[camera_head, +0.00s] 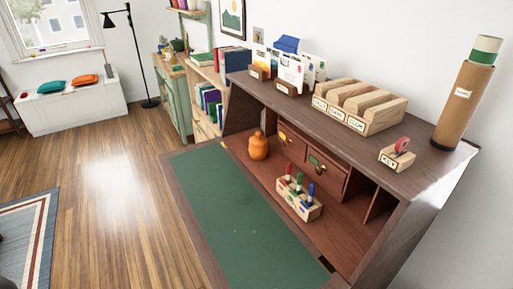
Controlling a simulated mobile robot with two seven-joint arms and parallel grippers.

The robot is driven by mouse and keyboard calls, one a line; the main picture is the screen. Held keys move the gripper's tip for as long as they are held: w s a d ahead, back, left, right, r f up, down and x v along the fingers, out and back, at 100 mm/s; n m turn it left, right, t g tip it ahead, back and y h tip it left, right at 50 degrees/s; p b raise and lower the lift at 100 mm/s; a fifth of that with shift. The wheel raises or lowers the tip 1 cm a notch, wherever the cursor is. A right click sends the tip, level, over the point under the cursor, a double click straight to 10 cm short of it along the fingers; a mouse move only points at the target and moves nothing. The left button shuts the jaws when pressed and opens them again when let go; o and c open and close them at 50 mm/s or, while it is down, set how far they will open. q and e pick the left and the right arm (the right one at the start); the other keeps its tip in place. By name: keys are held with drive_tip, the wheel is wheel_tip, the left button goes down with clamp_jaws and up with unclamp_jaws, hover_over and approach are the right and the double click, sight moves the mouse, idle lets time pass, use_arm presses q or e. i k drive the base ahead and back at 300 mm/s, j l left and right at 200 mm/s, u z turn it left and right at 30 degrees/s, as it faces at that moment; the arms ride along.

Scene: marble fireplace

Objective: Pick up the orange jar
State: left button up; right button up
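The orange jar (259,147) stands upright inside the open writing desk, on the left part of its brown inner shelf. It is rounded with a narrower top, and nothing covers it in the head view. It stands just behind the green writing surface (225,205), in front of the desk's small drawers. Neither of my grippers shows in the head view.
A wooden holder (299,198) with several coloured pieces stands right of the jar. The desk top (404,176) above carries letter racks, a wooden sorter (360,106), a tape dispenser (397,155) and a tall brown tube (463,104). The green surface is clear. Open wooden floor (110,185) lies left.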

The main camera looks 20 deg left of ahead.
sight(256, 152)
drive_tip(key=j+z, duration=0.15)
drive_tip(key=z, duration=0.25)
drive_tip(key=j+z, duration=0.15)
drive_tip(key=z, duration=0.2)
drive_tip(key=k+j+z, duration=0.1)
drive_tip(key=j+z, duration=0.15)
drive_tip(key=j, duration=0.2)
drive_tip(key=k+j+z, duration=0.2)
drive_tip(key=j, duration=0.25)
drive_tip(key=k+j, duration=0.1)
drive_tip(key=j, duration=0.25)
drive_tip(key=j+z, duration=0.1)
drive_tip(key=j, duration=0.25)
drive_tip(key=k+j, duration=0.15)
drive_tip(key=j, duration=0.2)
drive_tip(key=k+j, duration=0.1)
drive_tip(key=j, duration=0.25)
drive_tip(key=z, duration=0.05)
